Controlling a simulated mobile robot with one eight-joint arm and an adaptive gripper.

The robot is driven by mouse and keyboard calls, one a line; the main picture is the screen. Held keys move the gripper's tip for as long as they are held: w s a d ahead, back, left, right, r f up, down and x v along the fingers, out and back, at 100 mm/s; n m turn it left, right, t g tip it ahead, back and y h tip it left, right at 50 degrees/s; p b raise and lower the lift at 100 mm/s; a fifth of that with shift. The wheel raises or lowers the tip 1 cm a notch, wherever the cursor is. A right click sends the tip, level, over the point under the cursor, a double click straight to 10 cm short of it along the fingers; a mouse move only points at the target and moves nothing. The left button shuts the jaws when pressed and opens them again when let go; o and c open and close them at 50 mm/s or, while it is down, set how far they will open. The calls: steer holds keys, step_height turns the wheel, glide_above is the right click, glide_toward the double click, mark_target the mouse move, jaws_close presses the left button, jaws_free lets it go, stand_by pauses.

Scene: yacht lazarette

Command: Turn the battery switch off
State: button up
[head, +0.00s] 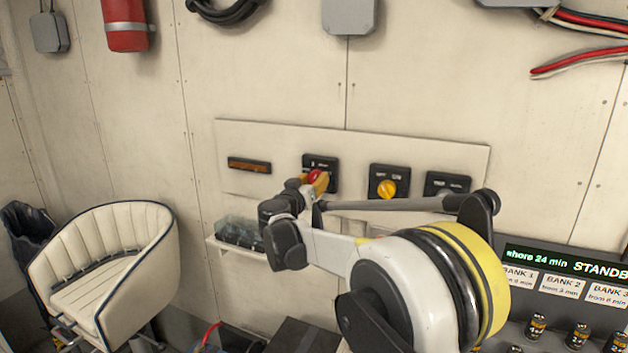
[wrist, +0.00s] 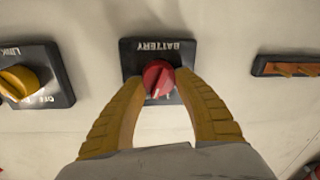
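The battery switch has a red round knob (wrist: 158,78) with a white pointer line, on a black plate (wrist: 130,50) marked BATTERY. The label is upside down in the wrist view, and the pointer line runs towards the bottom of that picture. My gripper's (wrist: 161,73) two yellow-brown fingertips lie against both sides of the knob, with no gap showing. In the head view the red knob (head: 315,176) is partly hidden by my gripper (head: 318,184), which reaches the panel from below. The switch's lower labels are hidden or too small to read.
A yellow LINK switch (wrist: 20,82) and an orange-brown display strip (wrist: 290,67) flank the battery switch. A small shelf (head: 233,249) lies below; a cream chair (head: 105,260) stands left.

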steer(key=shift+n, duration=0.4)
steer(key=n, duration=0.3)
steer(key=shift+w+n, duration=0.1)
steer(key=shift+n, duration=0.3)
steer(key=n, duration=0.4)
steer(key=shift+a+g, duration=0.1)
steer(key=shift+g, duration=0.3)
steer(key=n, duration=0.4)
steer(key=shift+a+f+n+h+p, duration=0.1)
steer(key=shift+n+h+p, duration=0.25)
steer(key=shift+n, duration=1.95)
steer(key=o, duration=1.2)
